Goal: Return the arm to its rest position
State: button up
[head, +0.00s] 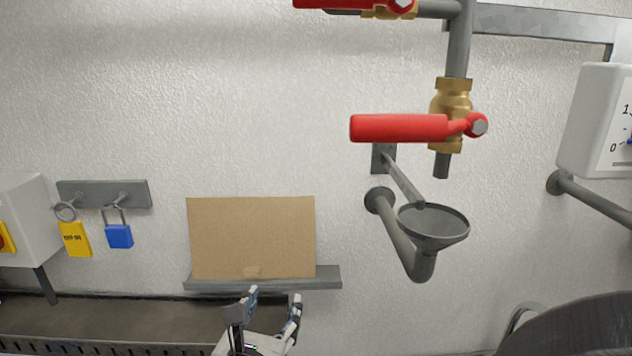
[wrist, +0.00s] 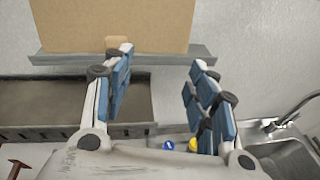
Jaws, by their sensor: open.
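My gripper (head: 273,308) shows at the bottom of the head view, below the small grey shelf. It also fills the lower part of the wrist view (wrist: 158,90), with its two blue-padded fingers spread apart. It is open and nothing is between the fingers. A brown board (head: 252,238) stands upright on the grey shelf (head: 328,279) against the wall, in front of and above the gripper. The gripper appears apart from both. Most of my arm is out of view.
A red-handled brass valve (head: 400,128) sits above a grey funnel drain (head: 433,222). A yellow tag (head: 75,239) and blue padlock (head: 119,236) hang at left. A dark trough (head: 130,316) lies below. A sink (wrist: 285,158) and tap (wrist: 290,115) are at right in the wrist view.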

jog(key=s+d+f+m+g+h+b, duration=0.1)
jog(key=s+d+f+m+g+h, duration=0.15)
jog(key=d+m, duration=0.45)
jog(key=s+d+f+m+g+h+b, duration=0.1)
jog(key=s+d+m+g, duration=0.3)
jog(key=d, duration=0.6)
jog(key=s+d+f+m+g+h+b, duration=0.1)
jog(key=s+d+f+m+g+h, duration=0.1)
jog(key=d+m, duration=0.5)
jog(key=s+f+m+g+y+b, duration=0.1)
jog(key=s+f+m+y+b, duration=0.1)
jog(key=s+m, duration=0.3)
jog(key=s+a+f+m+g+y+b, duration=0.1)
jog(key=s+m+y, duration=0.4)
jog(key=m, duration=0.5)
jog(key=shift+s+a+f+m+b, duration=0.25)
jog(key=shift+s+f+b, duration=0.35)
jog(key=shift+s+f, duration=0.3)
jog(key=shift+w, duration=0.1)
jog(key=shift+c, duration=0.5)
